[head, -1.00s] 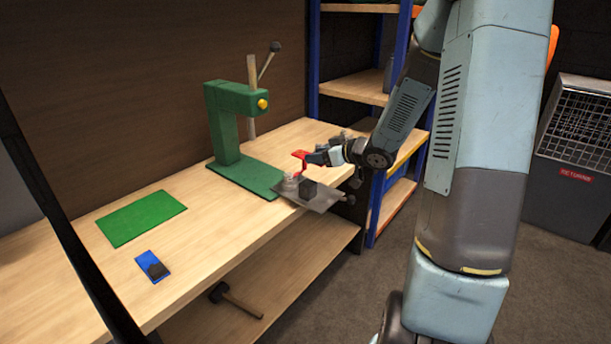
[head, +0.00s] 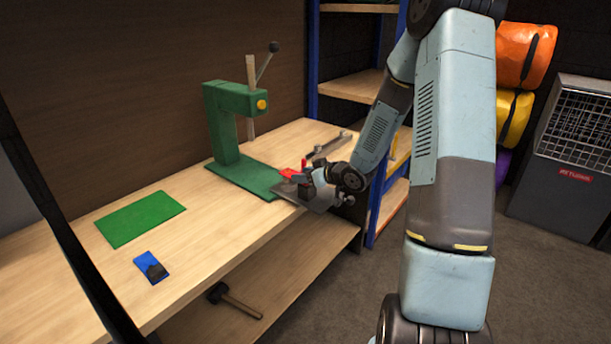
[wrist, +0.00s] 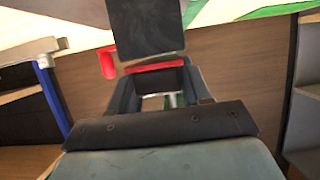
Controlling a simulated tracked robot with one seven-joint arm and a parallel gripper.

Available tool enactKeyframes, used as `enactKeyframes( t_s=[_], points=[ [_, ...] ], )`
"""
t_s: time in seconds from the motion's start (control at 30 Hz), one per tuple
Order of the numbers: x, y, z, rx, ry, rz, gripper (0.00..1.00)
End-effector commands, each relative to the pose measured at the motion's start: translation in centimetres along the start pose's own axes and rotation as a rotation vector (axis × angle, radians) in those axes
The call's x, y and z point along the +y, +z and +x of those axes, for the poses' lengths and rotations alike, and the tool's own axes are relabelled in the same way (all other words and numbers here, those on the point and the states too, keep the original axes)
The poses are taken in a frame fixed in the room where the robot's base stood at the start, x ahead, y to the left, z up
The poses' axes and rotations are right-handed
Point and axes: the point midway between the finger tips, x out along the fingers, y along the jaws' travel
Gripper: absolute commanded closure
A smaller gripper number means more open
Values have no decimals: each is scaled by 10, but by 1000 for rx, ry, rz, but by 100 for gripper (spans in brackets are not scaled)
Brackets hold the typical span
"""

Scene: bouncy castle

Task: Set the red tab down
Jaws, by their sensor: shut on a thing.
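The red tab (head: 289,174) is at the tip of my gripper (head: 304,177), low over the grey metal plate (head: 318,205) at the bench's right end. My gripper is shut on the tab. In the wrist view a red strip (wrist: 155,67) shows between the fingers and a red end (wrist: 107,63) sticks out to the left. A dark square piece (wrist: 145,28) hides part of that view. I cannot tell whether the tab touches anything below it.
The green press (head: 226,125) stands close to the left of my gripper. A green mat (head: 140,217) and a blue pad (head: 147,264) with a dark block lie on the left of the bench. A hammer (head: 232,299) lies on the shelf below. The bench middle is clear.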

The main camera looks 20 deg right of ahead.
Motion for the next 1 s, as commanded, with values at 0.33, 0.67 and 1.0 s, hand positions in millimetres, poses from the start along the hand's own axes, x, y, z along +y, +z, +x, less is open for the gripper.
enactKeyframes(
  t_s=[0.33, 0.67, 1.0],
  points=[
    [0, 2, 1, 0, -1, 0, 87],
    [-1, 4, 2, 1, -1, -1, 33],
    [-1, 3, 2, 1, -1, -2, 27]
  ],
)
